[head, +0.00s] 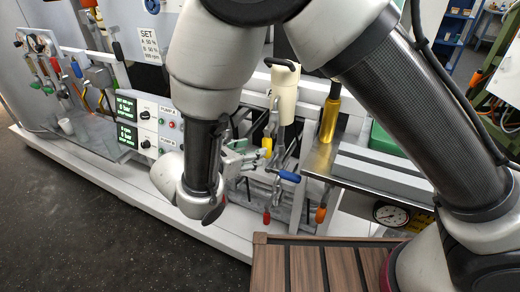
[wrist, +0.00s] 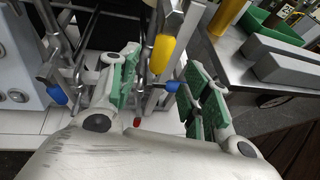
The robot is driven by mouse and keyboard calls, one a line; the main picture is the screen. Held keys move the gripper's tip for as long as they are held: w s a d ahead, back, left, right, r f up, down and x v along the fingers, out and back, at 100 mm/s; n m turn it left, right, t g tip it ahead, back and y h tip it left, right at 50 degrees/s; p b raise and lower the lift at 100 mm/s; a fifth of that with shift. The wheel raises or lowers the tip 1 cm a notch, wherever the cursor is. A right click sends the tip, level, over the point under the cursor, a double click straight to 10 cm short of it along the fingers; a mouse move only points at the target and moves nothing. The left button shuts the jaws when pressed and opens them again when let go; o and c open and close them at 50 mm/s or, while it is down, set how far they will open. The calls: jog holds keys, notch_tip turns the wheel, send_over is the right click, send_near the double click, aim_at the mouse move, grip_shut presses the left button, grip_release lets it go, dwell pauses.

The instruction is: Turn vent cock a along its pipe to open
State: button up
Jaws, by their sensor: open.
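Several coloured cock handles sit on the pipework; no label lets me tell which is vent cock a. A yellow handle (wrist: 162,54) hangs nearly upright between my fingers in the wrist view; it also shows in the head view (head: 266,145). A blue handle (wrist: 172,86) sticks out sideways just below it, near my right finger, and shows in the head view (head: 289,176). A red handle (wrist: 137,122) is lower down. My gripper (wrist: 163,70) is open, its green-padded fingers on either side of the yellow handle. I cannot tell whether either pad touches anything. My arm partly hides the pipework in the head view.
A cream cylinder (head: 284,97) and a yellow cylinder (head: 330,118) stand close behind the handles. A pump control panel (head: 150,125) is on the left. A steel bench (head: 322,158) with grey blocks (head: 380,172) is on the right. A slatted wooden surface (head: 318,265) lies in front.

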jog(key=shift+v, duration=1.6)
jog(key=shift+f, duration=0.1)
jog(key=s+d+f+m+g+h, duration=0.1)
jog(key=s+d+f+m+g, duration=0.15)
jog(key=d, duration=0.35)
jog(key=s+d+r+m+g+y, duration=0.1)
jog(key=s+d+r+m+y, duration=0.1)
jog(key=d+r+m, duration=0.6)
jog(key=s+d+r+m+g+y, duration=0.2)
jog(key=d+r+m, duration=0.5)
jog(key=d, duration=1)
jog(key=s+d+r+m+g+y, duration=0.1)
jog(key=s+d+r+m+y, duration=0.3)
jog(key=d+r+m, duration=0.4)
jog(key=d+m, duration=0.3)
jog(key=d, duration=0.2)
jog(key=shift+d+r+m, duration=0.2)
jog(key=shift+r+m, duration=0.15)
jog(key=shift+g, duration=0.25)
